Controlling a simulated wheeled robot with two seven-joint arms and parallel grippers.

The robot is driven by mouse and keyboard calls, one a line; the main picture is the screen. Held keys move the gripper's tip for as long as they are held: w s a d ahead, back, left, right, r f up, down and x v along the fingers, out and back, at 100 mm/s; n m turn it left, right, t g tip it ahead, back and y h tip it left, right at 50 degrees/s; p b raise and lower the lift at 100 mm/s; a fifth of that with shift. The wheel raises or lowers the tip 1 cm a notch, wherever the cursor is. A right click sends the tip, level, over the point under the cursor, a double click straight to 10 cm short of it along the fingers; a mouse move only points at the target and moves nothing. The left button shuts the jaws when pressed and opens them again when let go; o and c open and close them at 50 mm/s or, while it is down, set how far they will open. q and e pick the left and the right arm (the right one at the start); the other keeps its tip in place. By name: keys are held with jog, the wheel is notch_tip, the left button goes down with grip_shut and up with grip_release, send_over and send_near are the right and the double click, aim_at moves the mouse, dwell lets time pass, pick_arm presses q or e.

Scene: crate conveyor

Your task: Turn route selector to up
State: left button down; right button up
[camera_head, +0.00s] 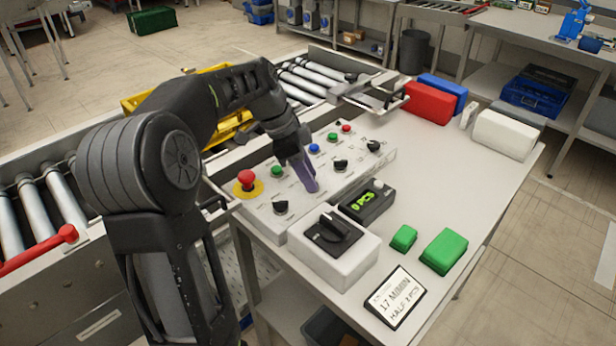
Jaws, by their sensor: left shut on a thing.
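The control panel (262,215) is a pale sloped box with buttons and black selector knobs. My left gripper (308,182) reaches down onto its middle from the left, with its fingers closed. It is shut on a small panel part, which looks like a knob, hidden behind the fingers. Other black knobs show at the panel's front left (280,207), right of my gripper (341,165) and at the far right (373,146). I cannot read the labels, so I cannot tell which knob is the route selector or where it points. My right gripper is not in view.
A red emergency button (246,178) stands left of my gripper. A white box with a large black rotary switch (333,232) and a green-lit counter (367,202) stand in front. Green blocks (443,251) and a sign (395,297) lie at right. The roller conveyor (305,82) runs behind.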

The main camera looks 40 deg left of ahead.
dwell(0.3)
pick_arm(q)
jog(key=c, duration=1)
grip_release()
jog(key=shift+c, duration=0.2)
jog(key=p+v, duration=0.1)
jog(key=v, duration=0.6)
jog(key=shift+r, duration=0.35)
jog(key=shift+a, duration=0.15)
